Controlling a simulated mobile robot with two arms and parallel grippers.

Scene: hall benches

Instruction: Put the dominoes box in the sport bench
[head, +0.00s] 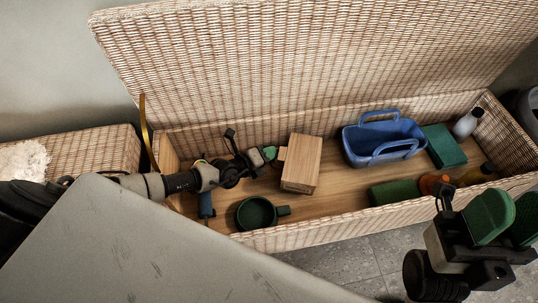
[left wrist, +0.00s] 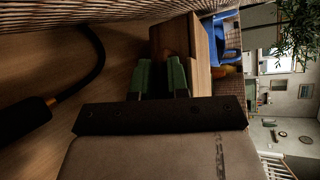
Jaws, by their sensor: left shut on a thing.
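The dominoes box (head: 303,163) is a light wooden block inside the open wicker sport bench (head: 340,225), left of a blue caddy. In the left wrist view the wooden box (left wrist: 175,40) sits between the green fingers of that gripper (left wrist: 162,76). I cannot tell whether the box touches the bench floor. My right gripper (head: 507,218) is outside the bench at the lower right, its green fingers apart and empty.
Inside the bench are the blue caddy (head: 354,150), a dark green mug (head: 256,213), a teal box (head: 444,147), a green block (head: 394,192) and several bottles. The lid (head: 300,60) stands open behind. A grey tabletop (head: 150,250) lies in front.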

